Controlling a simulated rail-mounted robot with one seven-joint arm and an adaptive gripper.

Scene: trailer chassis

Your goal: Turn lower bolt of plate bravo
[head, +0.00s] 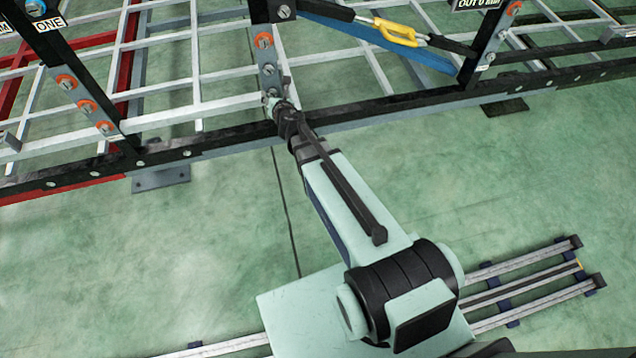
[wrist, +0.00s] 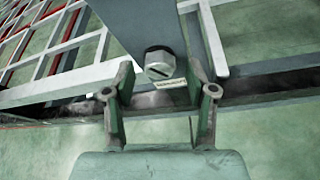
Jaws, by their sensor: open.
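My gripper (wrist: 161,76) is open, with one finger to each side of the bolt head and a visible gap on both sides. In the head view, my gripper (head: 273,101) is at the lower end of the upright grey plate (head: 267,66), which has an orange-ringed bolt (head: 263,40) at its top. My gripper partly hides the lower bolt there.
A black chassis rail (head: 216,141) runs behind my gripper, with pale crossbars beyond it. Another plate with orange-ringed bolts (head: 85,105) stands at the left.

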